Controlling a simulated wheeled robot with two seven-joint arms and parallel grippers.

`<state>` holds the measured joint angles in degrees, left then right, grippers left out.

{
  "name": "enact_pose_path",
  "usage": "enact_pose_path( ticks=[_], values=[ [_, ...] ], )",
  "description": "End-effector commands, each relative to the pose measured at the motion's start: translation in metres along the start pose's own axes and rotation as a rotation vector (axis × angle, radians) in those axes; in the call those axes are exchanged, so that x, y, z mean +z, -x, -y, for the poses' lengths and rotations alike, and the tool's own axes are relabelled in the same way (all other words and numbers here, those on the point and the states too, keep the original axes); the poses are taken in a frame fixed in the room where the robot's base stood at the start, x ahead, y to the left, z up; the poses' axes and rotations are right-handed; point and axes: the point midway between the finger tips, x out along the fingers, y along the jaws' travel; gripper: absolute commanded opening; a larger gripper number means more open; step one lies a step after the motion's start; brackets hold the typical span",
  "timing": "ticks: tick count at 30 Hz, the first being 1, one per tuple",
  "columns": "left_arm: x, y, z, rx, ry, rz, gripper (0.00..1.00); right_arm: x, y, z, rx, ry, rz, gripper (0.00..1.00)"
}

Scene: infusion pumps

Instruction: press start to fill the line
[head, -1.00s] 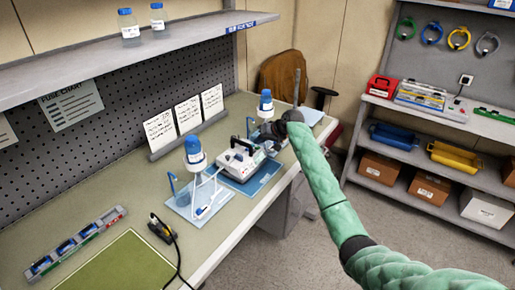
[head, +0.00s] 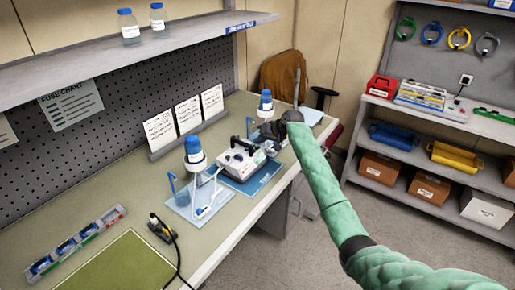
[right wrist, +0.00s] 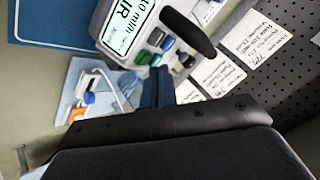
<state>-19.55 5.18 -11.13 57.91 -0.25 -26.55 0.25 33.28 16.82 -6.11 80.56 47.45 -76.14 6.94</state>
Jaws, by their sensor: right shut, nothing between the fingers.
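A white pump (head: 240,160) with a black handle stands on a blue mat (head: 262,182) on the bench in the head view. In the right wrist view, a pump (right wrist: 108,18) shows a lit screen with "10 ml/h", a green button (right wrist: 143,57), a blue button (right wrist: 167,44) and a grey one. My right gripper (head: 268,131) is at the far part of the bench, partly over other equipment. Its shut, empty fingertips (right wrist: 159,72) appear close by the green button; whether they touch it I cannot tell. My left gripper is not in view.
Blue-capped bottles (head: 195,150) (head: 265,103) stand beside the equipment. Written cards (head: 187,113) lean at the back. A rail of small blue parts (head: 75,243) and a green mat (head: 120,265) lie at the near left. Shelving stands at the right.

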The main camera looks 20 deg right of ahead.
Motion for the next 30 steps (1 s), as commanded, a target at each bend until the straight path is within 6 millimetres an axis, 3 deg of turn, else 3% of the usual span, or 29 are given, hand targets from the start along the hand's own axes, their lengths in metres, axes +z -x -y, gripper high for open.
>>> enact_pose_path(
  ticks=[30],
  values=[
    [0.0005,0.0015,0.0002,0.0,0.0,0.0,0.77,0.0044,-0.0056,-0.004,0.0,0.0,0.0,0.0]
  ],
)
